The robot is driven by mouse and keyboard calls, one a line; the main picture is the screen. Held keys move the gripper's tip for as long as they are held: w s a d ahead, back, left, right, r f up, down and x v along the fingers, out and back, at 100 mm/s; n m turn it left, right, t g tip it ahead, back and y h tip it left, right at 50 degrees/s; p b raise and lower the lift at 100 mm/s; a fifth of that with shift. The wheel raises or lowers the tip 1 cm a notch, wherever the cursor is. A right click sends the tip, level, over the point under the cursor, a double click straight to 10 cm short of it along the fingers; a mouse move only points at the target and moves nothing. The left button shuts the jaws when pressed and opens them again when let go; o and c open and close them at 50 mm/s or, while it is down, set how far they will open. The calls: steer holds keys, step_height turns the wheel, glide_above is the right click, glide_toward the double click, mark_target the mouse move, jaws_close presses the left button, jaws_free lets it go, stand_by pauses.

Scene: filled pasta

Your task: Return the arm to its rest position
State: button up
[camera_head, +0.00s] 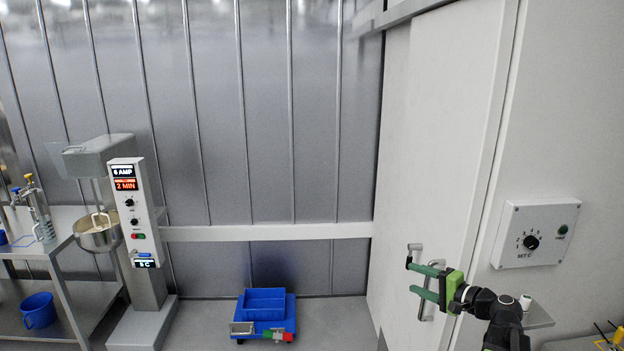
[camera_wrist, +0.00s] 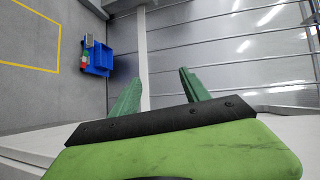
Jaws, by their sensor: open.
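My gripper (camera_head: 411,279) has green fingers and a green body on a black arm, at the lower right of the head view. It is open, with its fingers spread apart and pointing left. The fingers are in front of or close beside the metal door handle (camera_head: 427,300) on the white sliding door (camera_head: 432,150); I cannot tell whether they touch it. In the wrist view, my gripper (camera_wrist: 158,88) shows both green fingers apart with nothing between them but the wall and floor behind.
A control box with a dial (camera_head: 535,234) is on the wall right of the door. A blue crate (camera_head: 265,303) stands on the floor, and also shows in the wrist view (camera_wrist: 98,60). A mixer (camera_head: 135,215) and a steel table (camera_head: 30,248) stand at left. Floor near the crate is clear.

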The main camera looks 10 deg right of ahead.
steer(key=s+a+f+n+g+b, duration=0.1)
steer(key=a+f+n+g+b, duration=0.15)
steer(key=a+f, duration=0.55)
steer(key=s+a+f+n+g+b, duration=0.1)
steer(key=a+f+n+g, duration=0.25)
steer(key=a, duration=0.85)
steer(key=s+a+f+n+g+b, duration=0.1)
steer(key=a+f+n+g+b, duration=0.15)
steer(key=a+f, duration=0.6)
steer(key=s+a+f+n+g+h, duration=0.3)
steer(key=s+f, duration=0.2)
steer(key=s+d+f+g+h, duration=0.1)
steer(key=s+d+h, duration=0.3)
steer(key=d, duration=0.4)
steer(key=shift+d+f+g+h, duration=0.2)
steer(key=shift+d+g+h, duration=0.15)
steer(key=shift+g+h, duration=0.15)
